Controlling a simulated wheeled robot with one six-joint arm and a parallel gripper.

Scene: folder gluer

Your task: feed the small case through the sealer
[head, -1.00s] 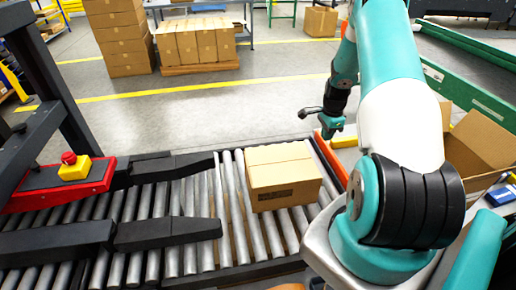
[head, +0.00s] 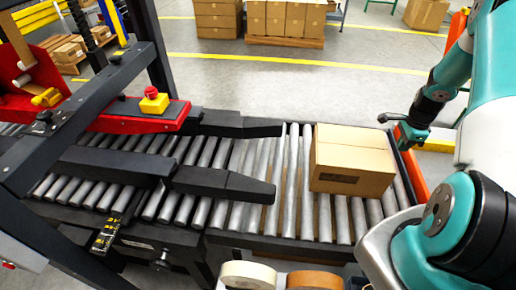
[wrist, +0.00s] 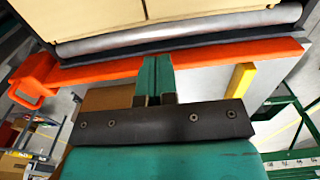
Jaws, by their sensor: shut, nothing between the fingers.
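The small case (head: 352,160) is a closed tan cardboard box with a dark printed mark on its front face. It sits on the roller conveyor (head: 295,215), near its right end. In the wrist view the case (wrist: 200,18) fills the top edge. The sealer (head: 120,110) stands to the left, with two black side guides reaching toward the case, a red body and a yellow-red stop button (head: 153,100). My gripper (head: 397,122) is beyond the case's right side, apart from it. In the wrist view my gripper (wrist: 155,78) has its teal fingers together, empty, over the orange end bar.
An orange bar (head: 413,172) crosses the conveyor's right end. Tape rolls (head: 250,274) lie at the front edge. Boxes on a pallet (head: 285,22) stand far back. Rollers between the case and the guides are clear.

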